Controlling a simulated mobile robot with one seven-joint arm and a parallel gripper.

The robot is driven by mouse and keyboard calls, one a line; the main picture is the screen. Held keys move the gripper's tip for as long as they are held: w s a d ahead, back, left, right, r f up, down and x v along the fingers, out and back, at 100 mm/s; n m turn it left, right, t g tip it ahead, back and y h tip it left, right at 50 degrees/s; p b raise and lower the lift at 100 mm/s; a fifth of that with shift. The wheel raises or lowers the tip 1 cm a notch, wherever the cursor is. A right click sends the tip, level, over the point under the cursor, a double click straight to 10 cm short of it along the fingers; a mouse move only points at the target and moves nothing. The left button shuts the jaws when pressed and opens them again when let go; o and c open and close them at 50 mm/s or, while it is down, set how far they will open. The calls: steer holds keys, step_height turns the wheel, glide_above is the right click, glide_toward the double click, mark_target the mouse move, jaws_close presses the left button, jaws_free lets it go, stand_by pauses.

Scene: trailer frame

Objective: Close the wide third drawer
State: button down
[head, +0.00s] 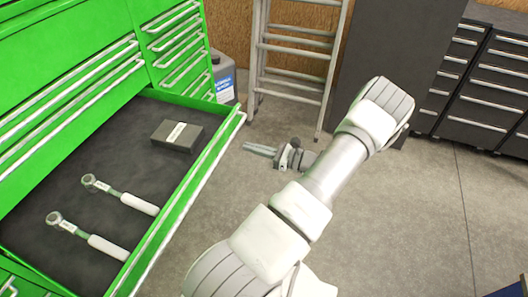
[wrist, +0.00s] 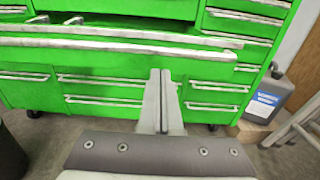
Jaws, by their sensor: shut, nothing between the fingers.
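The wide third drawer (head: 90,145) of the green cabinet stands pulled out at the left of the head view. Its dark-lined inside holds two white-handled wrenches (head: 120,198) (head: 85,236) and a small dark box (head: 178,135). Its front, with a long silver handle (wrist: 90,43), crosses the wrist view. My gripper (head: 247,148) is shut and empty, to the right of the drawer's front near its far corner. Its fingers (wrist: 160,75) point toward the cabinet.
Narrow shut drawers (head: 180,50) lie beyond the wide one. A grey jug (head: 223,78) stands beside the cabinet, and it shows in the wrist view (wrist: 265,98). A metal ladder (head: 297,47) leans behind. Dark cabinets (head: 480,80) stand at the right.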

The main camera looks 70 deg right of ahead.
mark_target(137, 120)
steer(key=w+b, duration=0.1)
steer(key=w, duration=0.6)
steer(key=shift+a, duration=0.1)
steer(key=shift+w+a, duration=0.1)
steer(key=shift+w, duration=0.5)
steer(key=w+b, duration=0.1)
steer(key=w, duration=1.1)
steer(key=w+b, duration=0.1)
steer(key=w, duration=1.1)
steer(key=w+a+b, duration=0.1)
steer(key=w+b, duration=0.1)
steer(key=w, duration=1)
steer(key=shift+a+f, duration=0.1)
steer(key=shift+w, duration=0.65)
steer(key=shift+w+r, duration=0.15)
steer(key=shift+r, duration=0.2)
steer(key=shift+w+r, duration=0.1)
steer(key=shift+r, duration=0.05)
